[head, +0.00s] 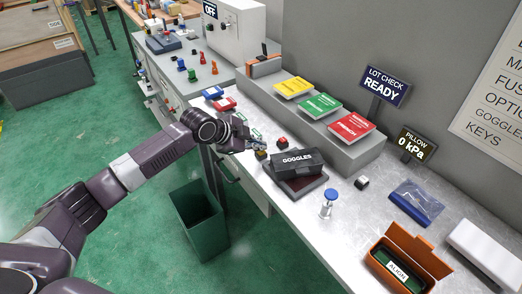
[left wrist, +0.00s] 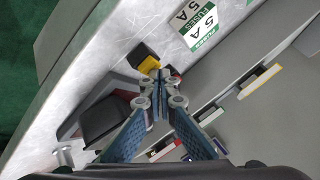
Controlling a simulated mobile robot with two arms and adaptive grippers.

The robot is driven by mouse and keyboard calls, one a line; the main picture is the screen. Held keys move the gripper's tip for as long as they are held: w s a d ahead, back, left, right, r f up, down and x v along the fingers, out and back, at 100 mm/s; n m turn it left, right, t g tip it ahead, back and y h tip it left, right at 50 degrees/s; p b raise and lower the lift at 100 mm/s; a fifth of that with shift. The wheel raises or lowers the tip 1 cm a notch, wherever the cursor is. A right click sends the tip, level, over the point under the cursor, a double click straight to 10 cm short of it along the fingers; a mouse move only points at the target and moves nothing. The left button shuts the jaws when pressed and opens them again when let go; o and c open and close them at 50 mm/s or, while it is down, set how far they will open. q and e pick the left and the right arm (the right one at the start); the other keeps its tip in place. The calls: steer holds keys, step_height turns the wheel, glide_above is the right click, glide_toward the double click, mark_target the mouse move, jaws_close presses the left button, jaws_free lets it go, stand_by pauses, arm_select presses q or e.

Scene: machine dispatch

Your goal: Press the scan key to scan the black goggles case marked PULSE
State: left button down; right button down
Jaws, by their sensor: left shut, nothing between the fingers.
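A black case (head: 297,161) lettered GOGGLES lies on a dark pad (head: 303,188) on the metal bench; I cannot read PULSE on it. The case also shows in the left wrist view (left wrist: 100,120). Beside the pad is a small yellow-topped key (head: 261,155), which shows at the fingertips in the left wrist view (left wrist: 173,70). A red-topped key (head: 282,142) stands a little behind it. No lettering on the keys is legible. My left gripper (head: 262,146) is shut and empty, its tips at the yellow key; contact is unclear. My right gripper is out of view.
A grey ledge with yellow, green and red cards (head: 320,106) runs behind the pad. A blue-topped stamp (head: 328,203), a white-and-black key (head: 362,183) and an open orange case (head: 426,257) stand to the right. A green bin (head: 200,222) is below the bench edge.

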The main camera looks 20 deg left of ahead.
arm_select(q)
steer(key=shift+f, duration=0.35)
stand_by(0.3)
steer(key=shift+r, duration=0.1)
steer(key=shift+r+p, duration=0.75)
steer(key=shift+r, duration=0.1)
step_height(320, 180, up, 5)
steer(key=p, duration=0.4)
steer(key=shift+r, duration=0.1)
stand_by(0.6)
